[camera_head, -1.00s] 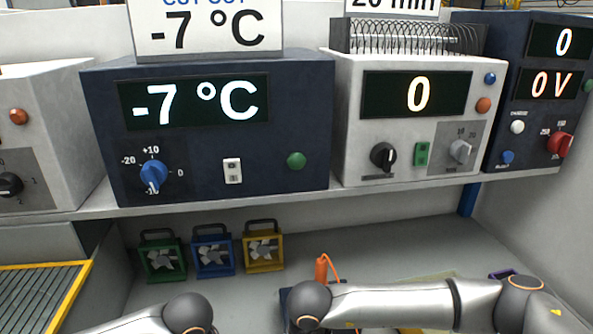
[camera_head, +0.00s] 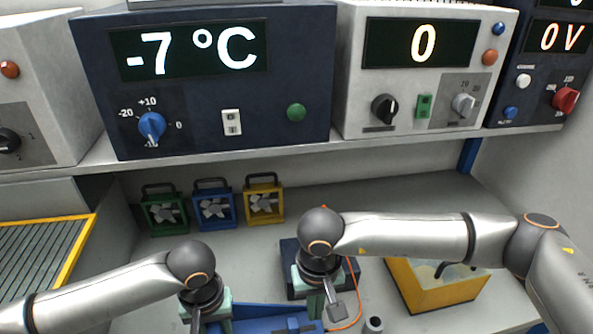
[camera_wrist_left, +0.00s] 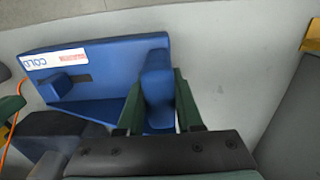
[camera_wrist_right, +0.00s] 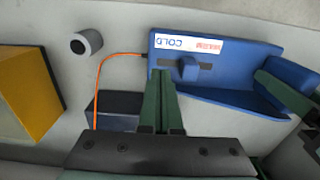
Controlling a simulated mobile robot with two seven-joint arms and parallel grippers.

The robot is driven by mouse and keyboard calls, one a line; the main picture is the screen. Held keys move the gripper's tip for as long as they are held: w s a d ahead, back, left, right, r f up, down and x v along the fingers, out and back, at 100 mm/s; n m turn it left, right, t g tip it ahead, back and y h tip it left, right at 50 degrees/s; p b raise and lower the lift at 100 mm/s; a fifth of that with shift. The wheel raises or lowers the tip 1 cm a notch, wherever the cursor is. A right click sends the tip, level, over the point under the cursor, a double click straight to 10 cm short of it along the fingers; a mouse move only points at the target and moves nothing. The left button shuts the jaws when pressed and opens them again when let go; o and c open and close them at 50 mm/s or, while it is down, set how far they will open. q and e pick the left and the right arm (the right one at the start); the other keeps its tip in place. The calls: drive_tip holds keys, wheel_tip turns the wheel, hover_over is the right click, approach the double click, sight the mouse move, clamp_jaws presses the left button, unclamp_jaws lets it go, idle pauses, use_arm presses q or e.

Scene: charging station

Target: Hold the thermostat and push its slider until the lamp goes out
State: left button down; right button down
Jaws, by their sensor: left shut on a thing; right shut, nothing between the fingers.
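The thermostat is a blue bracket-shaped body (camera_wrist_right: 235,82) with a "COLD" label, low in the head view (camera_head: 255,318). Its small blue slider block (camera_wrist_right: 189,68) sits in a dark slot, which shows on both sides of it. My left gripper (camera_wrist_left: 158,105) is shut on the thermostat's raised blue end block (camera_wrist_left: 157,70). My right gripper (camera_wrist_right: 162,75) is shut and empty, its tips just beside the slider; I cannot tell whether they touch. It also shows in the head view (camera_head: 318,305). I cannot make out which thing is the lamp.
An orange cable (camera_wrist_right: 97,85) runs from the thermostat toward a dark box (camera_wrist_right: 118,108). A small grey cylinder (camera_head: 373,325) and a yellow bin (camera_head: 425,295) stand at right. Several small fans (camera_head: 213,208) stand behind, under a shelf of instruments (camera_head: 200,85).

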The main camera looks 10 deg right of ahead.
drive_tip(key=shift+r, duration=2)
use_arm(q)
drive_tip(key=shift+c, duration=2.4)
unclamp_jaws()
